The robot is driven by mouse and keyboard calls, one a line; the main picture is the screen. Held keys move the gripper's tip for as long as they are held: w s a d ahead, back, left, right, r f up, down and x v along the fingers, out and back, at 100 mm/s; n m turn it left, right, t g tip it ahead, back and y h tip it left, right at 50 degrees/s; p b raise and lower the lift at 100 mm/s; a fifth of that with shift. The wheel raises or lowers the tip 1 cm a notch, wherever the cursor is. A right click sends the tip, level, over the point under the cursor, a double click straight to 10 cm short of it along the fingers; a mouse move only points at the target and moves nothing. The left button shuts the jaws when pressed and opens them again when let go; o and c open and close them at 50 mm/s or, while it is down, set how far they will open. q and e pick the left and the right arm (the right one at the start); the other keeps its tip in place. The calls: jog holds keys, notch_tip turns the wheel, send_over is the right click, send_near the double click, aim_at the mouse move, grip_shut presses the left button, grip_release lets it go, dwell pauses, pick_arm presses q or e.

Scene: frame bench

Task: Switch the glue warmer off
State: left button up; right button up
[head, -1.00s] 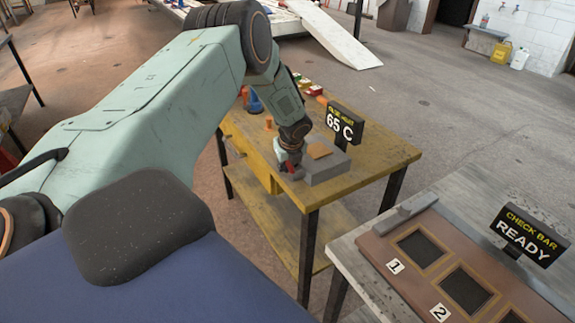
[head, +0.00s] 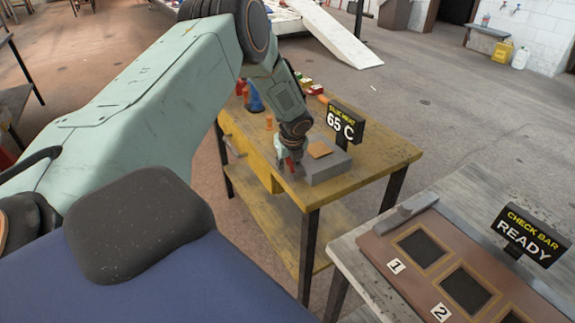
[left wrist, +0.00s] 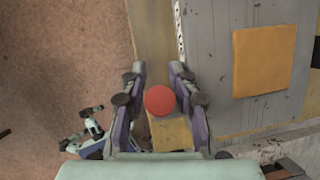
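The glue warmer (head: 327,167) is a grey box with an orange pad (head: 319,149) on top, on the yellow bench. It also shows at the right of the left wrist view (left wrist: 262,112). A sign (head: 342,122) behind it reads 65 C. My left gripper (head: 287,168) points down beside the warmer's left side. In the left wrist view its two fingers (left wrist: 157,70) stand apart, with a round red knob or button (left wrist: 160,100) between them. I cannot tell whether either finger touches it. A bit of red (head: 290,164) shows by the fingers in the head view. My right gripper is out of view.
The yellow bench (head: 388,157) holds a blue bottle (head: 255,100) and small coloured items behind my arm. A grey table at the lower right carries a brown board (head: 392,268) with numbered recesses and a READY sign (head: 529,236). Open floor lies beyond.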

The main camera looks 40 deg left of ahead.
aim_at(289, 164)
pick_arm(q)
jog(key=v, duration=0.6)
jog(key=shift+s+d+r, duration=0.1)
jog(key=shift+s+r, duration=0.15)
jog(key=shift+o, duration=0.3)
